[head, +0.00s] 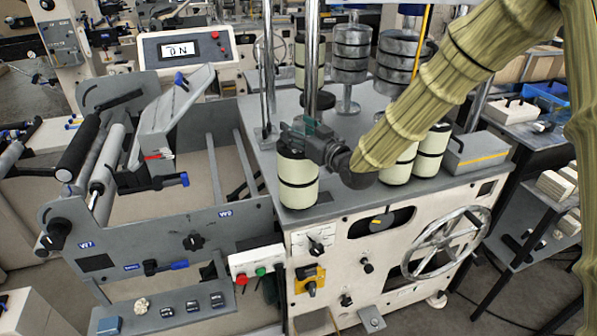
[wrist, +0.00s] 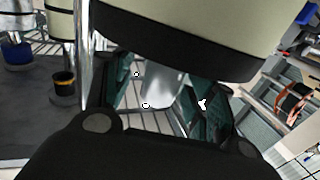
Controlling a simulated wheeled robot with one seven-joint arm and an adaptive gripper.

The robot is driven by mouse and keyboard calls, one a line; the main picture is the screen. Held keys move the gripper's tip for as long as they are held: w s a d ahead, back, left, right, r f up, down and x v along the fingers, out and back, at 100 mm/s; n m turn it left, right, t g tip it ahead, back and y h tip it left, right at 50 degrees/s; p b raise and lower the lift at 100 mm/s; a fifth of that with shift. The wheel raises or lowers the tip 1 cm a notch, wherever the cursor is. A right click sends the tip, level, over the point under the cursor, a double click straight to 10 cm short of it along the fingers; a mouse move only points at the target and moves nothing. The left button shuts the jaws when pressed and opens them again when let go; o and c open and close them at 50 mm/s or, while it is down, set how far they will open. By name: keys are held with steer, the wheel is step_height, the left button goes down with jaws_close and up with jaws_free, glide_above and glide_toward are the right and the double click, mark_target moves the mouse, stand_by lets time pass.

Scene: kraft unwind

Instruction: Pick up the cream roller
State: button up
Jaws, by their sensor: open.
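Several cream rollers with black bands stand upright on the grey machine top (head: 340,203). The nearest cream roller (head: 298,183) is at the front left of that top. My gripper (head: 298,138) is at the upper end of this roller, and its dark body and teal fingers partly hide the roller's top. In the wrist view, a large cream roller (wrist: 190,22) with a black lower band fills the upper part, very close. The teal fingers of my gripper (wrist: 158,95) are spread with a gap between them. I cannot tell whether they touch the roller.
More cream rollers (head: 433,152) stand to the right, partly behind my arm. Metal posts (head: 268,70) rise behind the gripper. A grey box with a yellow stripe (head: 478,152) sits at the right edge. A spoked handwheel (head: 445,243) is on the front.

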jaws_close()
steer(key=shift+r, duration=0.15)
stand_by(0.4)
